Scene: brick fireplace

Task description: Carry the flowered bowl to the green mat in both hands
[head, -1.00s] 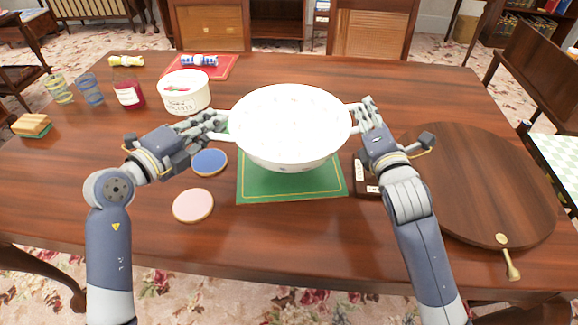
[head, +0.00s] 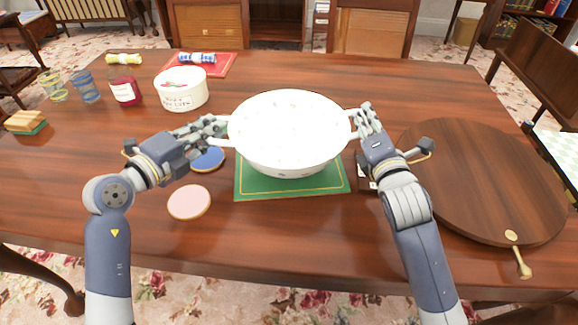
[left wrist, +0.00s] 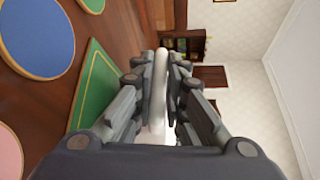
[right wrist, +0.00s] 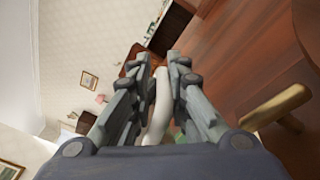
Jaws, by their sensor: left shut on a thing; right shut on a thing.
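The white flowered bowl (head: 289,128) is in the middle of the head view, level, above the green mat (head: 290,189) with a gold line. The bowl covers the mat's back part; I cannot tell for sure whether its base touches the mat. My left gripper (head: 216,131) is shut on the bowl's left handle, which shows between the fingers in the left wrist view (left wrist: 160,95). My right gripper (head: 362,122) is shut on the right handle, which shows in the right wrist view (right wrist: 162,105).
A blue coaster (head: 207,160) and a pink coaster (head: 189,202) lie left of the mat. A round wooden board (head: 485,180) lies at right. A white tub (head: 181,89), a red jar (head: 124,87) and glasses (head: 86,88) stand at back left. The table front is clear.

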